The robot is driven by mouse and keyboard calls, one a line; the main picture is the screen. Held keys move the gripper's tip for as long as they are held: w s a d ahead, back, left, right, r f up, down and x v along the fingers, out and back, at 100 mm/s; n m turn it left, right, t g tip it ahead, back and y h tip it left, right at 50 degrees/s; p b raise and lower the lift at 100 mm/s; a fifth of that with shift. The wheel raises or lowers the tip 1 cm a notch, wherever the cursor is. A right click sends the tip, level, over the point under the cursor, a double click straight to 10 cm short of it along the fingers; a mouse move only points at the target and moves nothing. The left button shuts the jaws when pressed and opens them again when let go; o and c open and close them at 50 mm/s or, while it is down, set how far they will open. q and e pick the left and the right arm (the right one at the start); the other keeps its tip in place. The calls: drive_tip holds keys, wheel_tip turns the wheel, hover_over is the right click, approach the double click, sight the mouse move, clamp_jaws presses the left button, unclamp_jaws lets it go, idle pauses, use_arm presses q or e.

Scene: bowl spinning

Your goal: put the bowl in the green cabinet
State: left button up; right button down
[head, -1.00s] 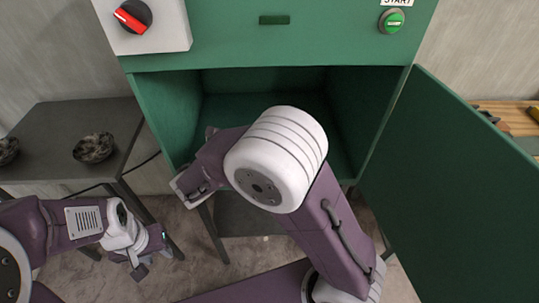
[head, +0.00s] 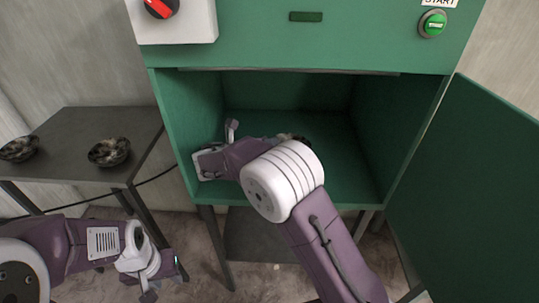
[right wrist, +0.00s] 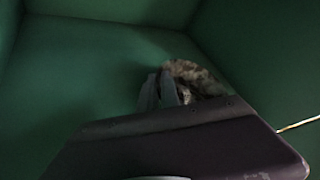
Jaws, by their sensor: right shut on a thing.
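The green cabinet (head: 215,100) stands in the middle of the head view with its compartment open. My right arm reaches into it. My right gripper (right wrist: 160,92) is shut on a dark mottled bowl (right wrist: 198,76), seen in the right wrist view against green cabinet walls. In the head view only a small part of this bowl (head: 293,137) shows above my arm, inside the compartment; my right fingers are hidden there. Whether the bowl touches the cabinet floor cannot be told. My left gripper (head: 166,282) hangs at the lower left, empty, its jaw opening unclear.
Two similar dark bowls (head: 109,152) (head: 19,148) sit on a grey table (head: 70,130) at left. The cabinet door (head: 465,190) is swung open at right. A red switch (head: 160,8) and a green start button (head: 433,23) are above.

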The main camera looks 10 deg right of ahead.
wheel_tip(320, 180, down, 4)
drive_tip(key=shift+f+b, duration=0.15)
drive_tip(key=shift+b, duration=0.55)
drive_tip(key=c, duration=1.6)
unclamp_jaws()
drive_tip(key=shift+s+a+r, duration=0.1)
drive_tip(key=shift+a+r, duration=0.1)
drive_tip(key=shift+r, duration=0.05)
drive_tip(key=p+v, duration=0.2)
drive_tip(key=v, duration=0.9)
drive_tip(key=shift+s+a+r, duration=0.1)
drive_tip(key=shift+s+a, duration=0.05)
